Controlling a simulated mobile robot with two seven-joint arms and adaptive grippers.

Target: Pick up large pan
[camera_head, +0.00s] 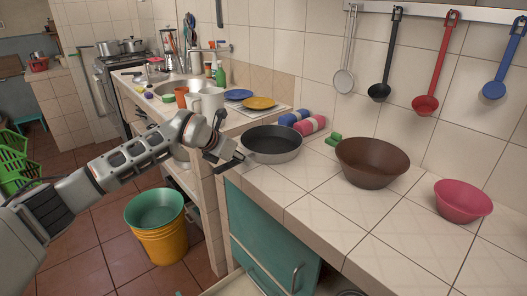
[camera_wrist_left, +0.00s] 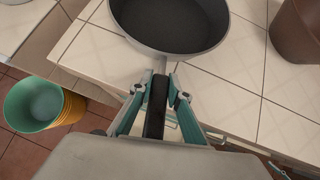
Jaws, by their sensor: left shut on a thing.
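The large pan (camera_head: 272,146) is dark inside with a grey outer wall, and it is upright at the counter's left end. It also shows at the top of the left wrist view (camera_wrist_left: 172,22), partly cut off by the frame edge. My left gripper (camera_head: 236,158) is at the pan's near left side. In the left wrist view my left gripper (camera_wrist_left: 158,95) has its fingers on both sides of the black pan handle (camera_wrist_left: 155,110), shut on it. I cannot tell whether the pan touches the tiles. My right gripper is not in view.
A brown bowl (camera_head: 371,163) and a pink bowl (camera_head: 462,201) stand to the right on the tiled counter (camera_head: 310,205). Blue and pink rolled items (camera_head: 310,125) lie behind the pan. Stacked buckets (camera_head: 158,225) stand on the floor. Ladles hang on the wall.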

